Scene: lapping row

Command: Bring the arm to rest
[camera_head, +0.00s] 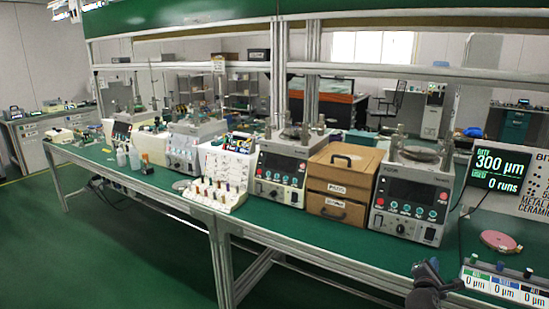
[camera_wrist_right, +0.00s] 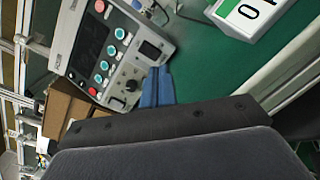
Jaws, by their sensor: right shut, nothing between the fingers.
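My right gripper (camera_head: 430,268) is at the lower right of the head view, at the front edge of the green bench (camera_head: 375,262). It is in front of the right-hand lapping machine (camera_head: 412,195). In the right wrist view its blue fingers (camera_wrist_right: 157,86) are together with nothing between them, and they point towards the machine's front panel (camera_wrist_right: 108,48). I cannot tell whether they touch anything. My left gripper does not show.
A white readout box (camera_head: 503,285) and a pink disc (camera_head: 498,240) lie right of my gripper. A wooden drawer box (camera_head: 340,185) and a second lapping machine (camera_head: 282,165) stand to the left. The bench front between them is clear.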

